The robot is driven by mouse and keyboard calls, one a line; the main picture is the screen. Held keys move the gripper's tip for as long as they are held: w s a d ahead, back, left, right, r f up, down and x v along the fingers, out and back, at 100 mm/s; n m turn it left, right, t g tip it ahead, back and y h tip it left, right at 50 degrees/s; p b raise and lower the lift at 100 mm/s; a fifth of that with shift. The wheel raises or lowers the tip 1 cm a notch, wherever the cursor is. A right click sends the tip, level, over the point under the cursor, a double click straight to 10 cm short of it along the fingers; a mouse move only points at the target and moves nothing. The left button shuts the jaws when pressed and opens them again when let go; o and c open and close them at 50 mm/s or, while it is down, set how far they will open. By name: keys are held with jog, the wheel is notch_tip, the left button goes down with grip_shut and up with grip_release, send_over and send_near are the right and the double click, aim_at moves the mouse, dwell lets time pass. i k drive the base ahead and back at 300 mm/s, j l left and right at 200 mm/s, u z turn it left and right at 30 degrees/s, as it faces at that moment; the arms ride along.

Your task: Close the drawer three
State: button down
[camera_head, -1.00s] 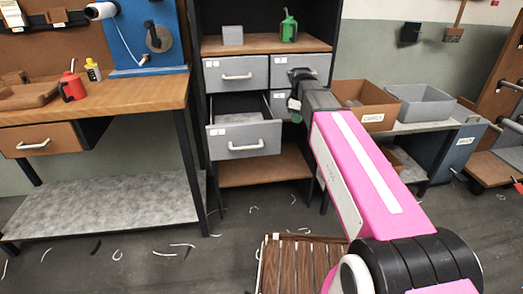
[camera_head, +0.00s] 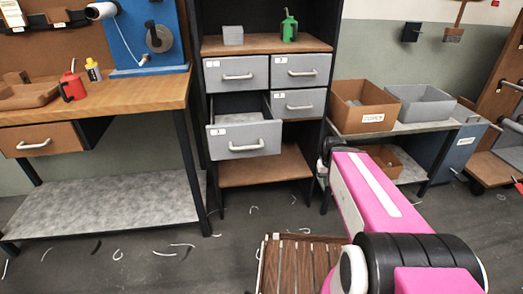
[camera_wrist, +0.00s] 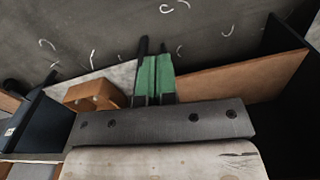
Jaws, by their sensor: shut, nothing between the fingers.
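Drawer three (camera_head: 244,138), the grey lower-left drawer of the cabinet, is pulled well out, with its inside partly showing. Its white handle (camera_head: 246,148) faces forward. My gripper (camera_wrist: 156,76) shows green fingers together and empty in the wrist view. I cannot make out drawer three in the wrist view.
The other grey drawers (camera_head: 301,103) are shut. The cabinet's bare lower shelf (camera_head: 265,167) lies below and also shows in the wrist view (camera_wrist: 235,76). A side table with a brown bin (camera_head: 365,120) and grey bin (camera_head: 425,115) stands right. A wooden workbench (camera_head: 115,100) stands left.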

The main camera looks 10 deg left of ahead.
aim_at(244, 125)
jog(key=k+j, duration=0.1)
jog(key=k, duration=0.35)
jog(key=k+j, duration=0.15)
jog(key=k, duration=0.3)
jog(key=k+j, duration=0.1)
jog(key=k, duration=0.3)
